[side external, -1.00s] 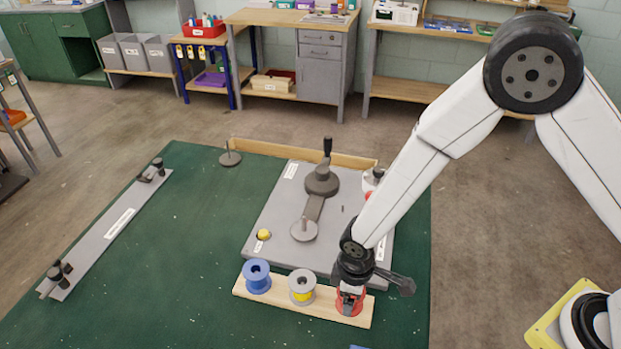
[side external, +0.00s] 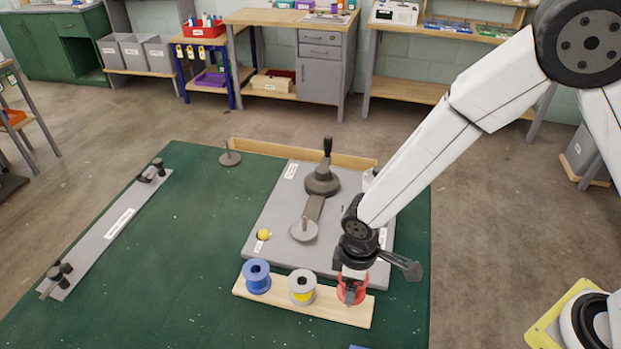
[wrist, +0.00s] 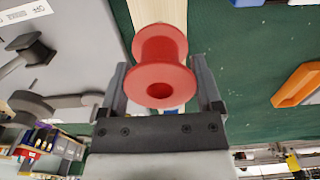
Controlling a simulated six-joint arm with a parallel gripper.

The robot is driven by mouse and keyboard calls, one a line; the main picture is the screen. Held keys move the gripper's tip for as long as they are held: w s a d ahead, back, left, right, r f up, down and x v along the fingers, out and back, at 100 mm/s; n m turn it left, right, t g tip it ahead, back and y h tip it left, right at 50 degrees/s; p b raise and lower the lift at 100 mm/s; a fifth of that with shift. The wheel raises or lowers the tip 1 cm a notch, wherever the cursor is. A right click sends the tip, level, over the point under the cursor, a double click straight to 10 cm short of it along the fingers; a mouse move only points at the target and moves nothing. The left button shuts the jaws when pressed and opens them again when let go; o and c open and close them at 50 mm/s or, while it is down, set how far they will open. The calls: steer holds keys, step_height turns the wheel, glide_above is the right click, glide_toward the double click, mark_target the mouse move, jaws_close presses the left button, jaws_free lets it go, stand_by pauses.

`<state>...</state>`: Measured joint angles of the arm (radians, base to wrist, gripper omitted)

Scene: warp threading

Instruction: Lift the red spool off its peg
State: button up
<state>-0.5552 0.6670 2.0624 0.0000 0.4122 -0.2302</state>
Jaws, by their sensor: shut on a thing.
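The red spool (side external: 340,291) is in my gripper (side external: 352,287) at the right end of the wooden peg board (side external: 320,312). It is upright and looks raised a little above the board. Its peg is hidden, so I cannot tell whether the spool is clear of it. In the wrist view the red spool (wrist: 162,50) sits between the two fingers of my gripper (wrist: 162,78), which are shut on it from both sides.
A blue spool (side external: 257,277) and a grey spool with yellow thread (side external: 302,287) stand on the same board to the left. A grey plate (side external: 275,225) with a dark crank lies behind.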

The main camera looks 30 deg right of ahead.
steer(key=shift+r, duration=1.15)
